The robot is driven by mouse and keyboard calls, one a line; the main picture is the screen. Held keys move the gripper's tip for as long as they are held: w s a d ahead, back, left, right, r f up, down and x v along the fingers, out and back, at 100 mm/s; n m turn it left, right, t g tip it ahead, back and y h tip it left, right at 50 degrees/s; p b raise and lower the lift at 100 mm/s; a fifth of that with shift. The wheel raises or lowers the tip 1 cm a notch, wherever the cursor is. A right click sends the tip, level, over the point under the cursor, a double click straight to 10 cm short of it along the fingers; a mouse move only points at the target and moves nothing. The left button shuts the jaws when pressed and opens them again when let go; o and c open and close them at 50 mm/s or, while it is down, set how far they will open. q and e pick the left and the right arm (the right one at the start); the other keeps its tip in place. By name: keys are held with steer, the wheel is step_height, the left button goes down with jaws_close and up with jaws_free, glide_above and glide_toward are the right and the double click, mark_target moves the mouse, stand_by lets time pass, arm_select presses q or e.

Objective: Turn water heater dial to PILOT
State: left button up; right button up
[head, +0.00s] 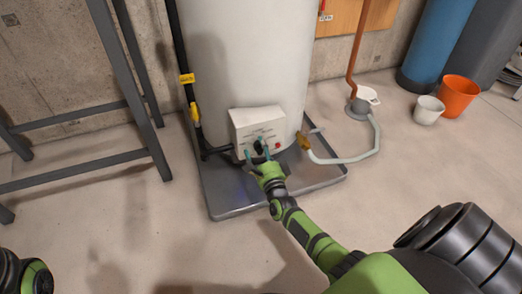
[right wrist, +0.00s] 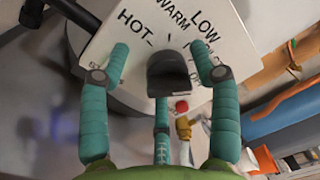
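The white water heater (head: 245,60) has a white control box (head: 243,120) low on its front. In the right wrist view, the black dial (right wrist: 172,72) stands out from the box's face. HOT, WARM and LOW are printed around it; other labels are partly hidden, and I cannot read PILOT. My right gripper (head: 254,153) is at the box front. In the right wrist view, its teal fingers (right wrist: 160,58) are spread on both sides of the dial, with visible gaps, and a third finger is below it. My left gripper is out of view.
A grey drain pan (head: 230,209) lies under the heater. A black pipe with a yellow valve (head: 194,112) runs at its left, beside a dark metal frame (head: 130,70). A pale drain pipe (head: 345,160), a white bucket (head: 428,110) and an orange bucket (head: 458,95) are at right.

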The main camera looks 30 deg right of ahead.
steer(key=shift+s+d, duration=0.1)
steer(key=shift+d, duration=0.15)
steer(key=shift+s+a, duration=0.1)
steer(key=shift+s, duration=0.15)
steer(key=v, duration=0.7)
steer(key=shift+w+a+r, duration=0.1)
